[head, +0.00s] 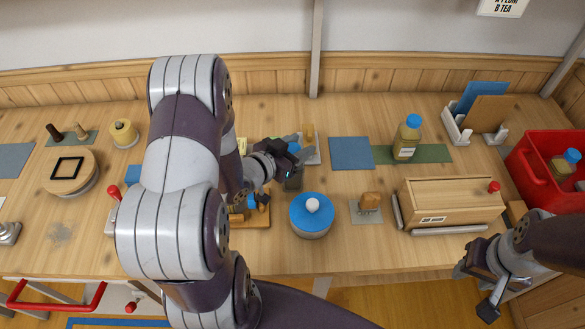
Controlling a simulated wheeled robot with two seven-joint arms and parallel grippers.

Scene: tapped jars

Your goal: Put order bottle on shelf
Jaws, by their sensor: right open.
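A bottle with a blue cap, yellowish contents and a pale label (405,143) stands upright on a green mat (436,153) right of centre. A similar blue-capped bottle (563,167) is inside the red crate (540,180) at the far right. I cannot tell which is the order bottle. My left gripper (296,158) is over the middle of the table, well left of the mat. A dark greenish item (293,183) shows just below it; I cannot tell whether it is held. My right gripper (474,287) is open and empty at the table's front right edge. No shelf is clearly visible.
A round jar with a blue lid (311,215) stands front centre, beside a small wooden block on a grey plate (368,205). A wooden box (450,203) with a red knob is further right. A blue mat (351,153) lies bare. My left arm hides much of the left-centre table.

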